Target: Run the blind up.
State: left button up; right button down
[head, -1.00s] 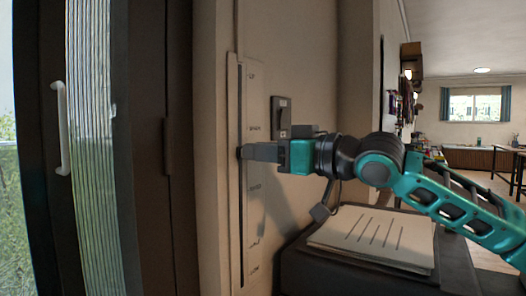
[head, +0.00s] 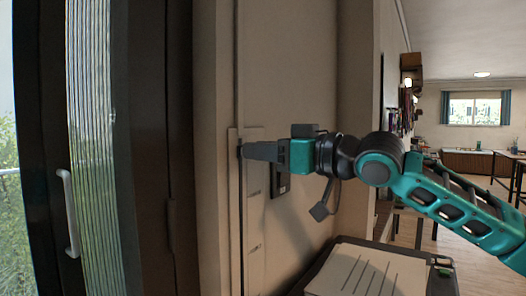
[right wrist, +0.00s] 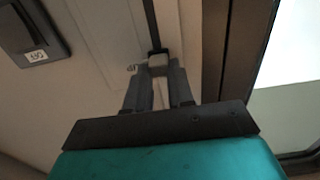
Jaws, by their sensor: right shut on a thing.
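A pale upright strip (head: 256,215) with a dark slot and small marks is fixed to the wall. My right gripper (head: 243,151) reaches it from the right, near its top end. In the right wrist view the gripper (right wrist: 157,74) is shut on a small light-grey knob (right wrist: 157,60) at the slot. A dark line (right wrist: 151,22) runs on beyond the knob. A tall ribbed, pale panel (head: 92,150) stands at the left by the window; I cannot tell whether it is the blind. My left gripper is not in view.
A dark wall plate (head: 280,182) with a label sits right of the strip, close to my gripper. Below is a dark stand with a pale lined sheet (head: 355,275). A white handle (head: 68,212) is on the dark frame at left. The room opens at right.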

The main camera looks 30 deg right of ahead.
jog(key=shift+r+p, duration=0.3)
jog(key=shift+r, duration=0.5)
jog(key=shift+d, duration=0.1)
jog(key=shift+r, duration=0.1)
jog(key=c, duration=1.3)
grip_release()
jog(key=o, duration=0.3)
jog(key=shift+f, duration=0.2)
jog(key=shift+o, duration=0.2)
jog(key=shift+f, duration=0.15)
